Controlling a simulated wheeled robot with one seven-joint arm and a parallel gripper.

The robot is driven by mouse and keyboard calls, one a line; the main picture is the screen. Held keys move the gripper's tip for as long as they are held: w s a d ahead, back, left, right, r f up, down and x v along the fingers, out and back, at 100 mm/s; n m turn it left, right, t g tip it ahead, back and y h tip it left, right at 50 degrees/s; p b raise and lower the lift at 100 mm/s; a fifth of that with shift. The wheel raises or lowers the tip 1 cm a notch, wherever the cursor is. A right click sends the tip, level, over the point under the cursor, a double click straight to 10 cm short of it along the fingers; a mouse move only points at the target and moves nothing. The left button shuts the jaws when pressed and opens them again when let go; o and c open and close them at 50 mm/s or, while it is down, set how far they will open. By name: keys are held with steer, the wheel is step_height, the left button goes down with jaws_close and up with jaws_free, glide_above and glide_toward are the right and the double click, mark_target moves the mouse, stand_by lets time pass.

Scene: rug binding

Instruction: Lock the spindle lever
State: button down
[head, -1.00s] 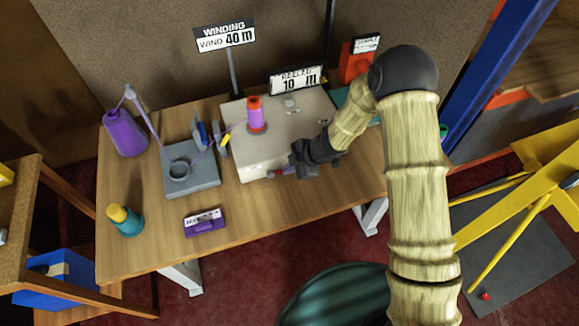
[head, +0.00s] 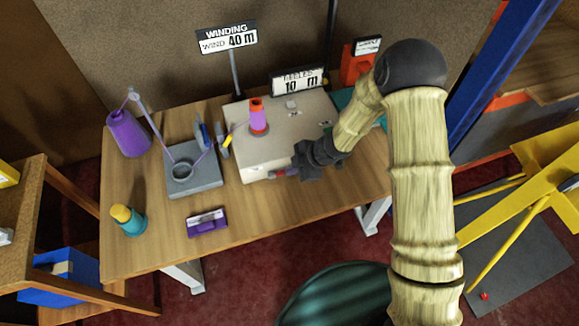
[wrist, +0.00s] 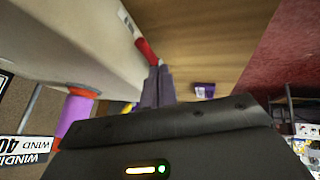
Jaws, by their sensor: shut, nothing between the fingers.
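The spindle lever, a small red handle (head: 279,173), shows low on the front side of the pale winder box (head: 251,168). It also shows red in the wrist view (wrist: 146,50), just past my fingertips. My gripper (head: 295,172) is shut with nothing held, close to the lever's right end in the head view. In the wrist view its dark fingers (wrist: 157,80) point at the lever; I cannot tell whether they touch it. A purple spool with orange ends (head: 258,118) stands upright on the box.
A grey block with a ring guide (head: 193,180), a purple cone (head: 127,133), a teal-and-yellow bottle (head: 128,219) and a purple labelled item (head: 207,222) stand on the wooden table (head: 270,215). Signs stand behind the box. The table front is mostly clear.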

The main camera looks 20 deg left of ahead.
steer(key=p+v, duration=0.1)
steer(key=v, duration=1)
steer(key=shift+s+d, duration=0.25)
steer(key=shift+s, duration=0.45)
steer(key=shift+r, duration=0.1)
steer(key=w+d+r+m+t+h, duration=0.2)
steer(key=w+d+r+m+t, duration=0.1)
steer(key=d+r+m, duration=0.4)
steer(key=w+d+r+m+t+h, duration=0.3)
steer(key=d+m, duration=0.3)
steer(key=d, duration=0.4)
steer(key=s+d+r+m+g+h, duration=0.1)
steer(key=s+d+r+m, duration=0.3)
steer(key=s+d+m, duration=0.6)
steer(key=s+m+g, duration=0.1)
steer(key=s+m, duration=0.1)
steer(key=s, duration=0.2)
steer(key=shift+g+h, duration=0.3)
steer(key=shift+h, duration=0.1)
